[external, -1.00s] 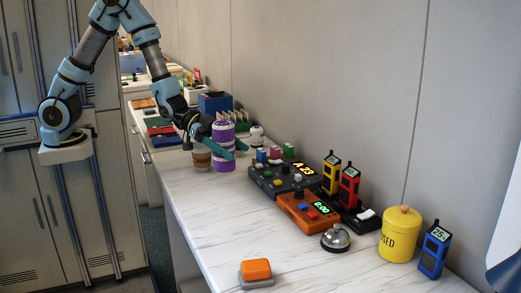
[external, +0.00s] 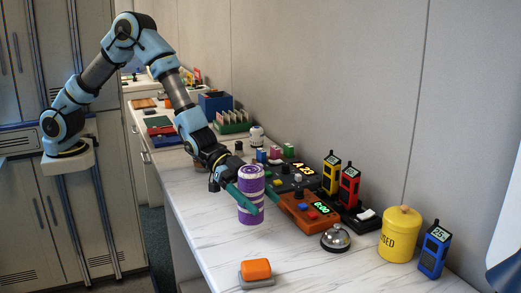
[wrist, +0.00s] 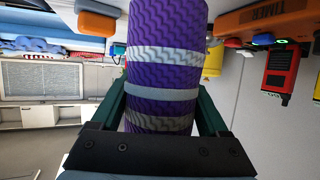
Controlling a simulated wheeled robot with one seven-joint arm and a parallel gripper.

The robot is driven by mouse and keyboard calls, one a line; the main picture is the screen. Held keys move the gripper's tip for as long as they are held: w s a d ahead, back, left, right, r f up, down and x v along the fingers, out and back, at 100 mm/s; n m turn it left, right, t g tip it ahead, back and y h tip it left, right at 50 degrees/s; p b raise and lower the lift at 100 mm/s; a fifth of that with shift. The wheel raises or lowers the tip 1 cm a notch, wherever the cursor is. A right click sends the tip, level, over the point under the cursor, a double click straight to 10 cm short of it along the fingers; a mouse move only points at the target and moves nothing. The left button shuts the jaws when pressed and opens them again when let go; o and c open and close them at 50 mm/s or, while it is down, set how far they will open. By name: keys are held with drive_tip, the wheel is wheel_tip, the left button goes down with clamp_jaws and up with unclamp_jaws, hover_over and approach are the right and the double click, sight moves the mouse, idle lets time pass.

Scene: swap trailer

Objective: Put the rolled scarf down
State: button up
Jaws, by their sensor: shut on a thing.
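The rolled scarf (external: 250,208) is a purple upright roll with white and grey bands. It stands over the bare white counter, in front of the orange timer; I cannot tell whether its bottom touches the top. My gripper (external: 250,204) is shut on it, with one green finger on each side. In the wrist view the scarf (wrist: 163,70) fills the middle, between the green fingers of my gripper (wrist: 163,105).
The white counter (external: 205,215) is clear to the left. An orange timer (external: 308,211), a bell (external: 336,238), a yellow canister (external: 400,235) and a blue handheld device (external: 433,250) stand to the right. An orange-and-grey block (external: 256,270) lies at the front.

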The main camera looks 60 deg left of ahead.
sight(261, 214)
drive_tip(key=shift+f, duration=2)
drive_tip(key=shift+f, duration=0.1)
drive_tip(key=o, duration=1.3)
drive_tip(key=b+v, duration=0.1)
drive_tip(key=v, duration=1.1)
drive_tip(key=shift+a, duration=0.15)
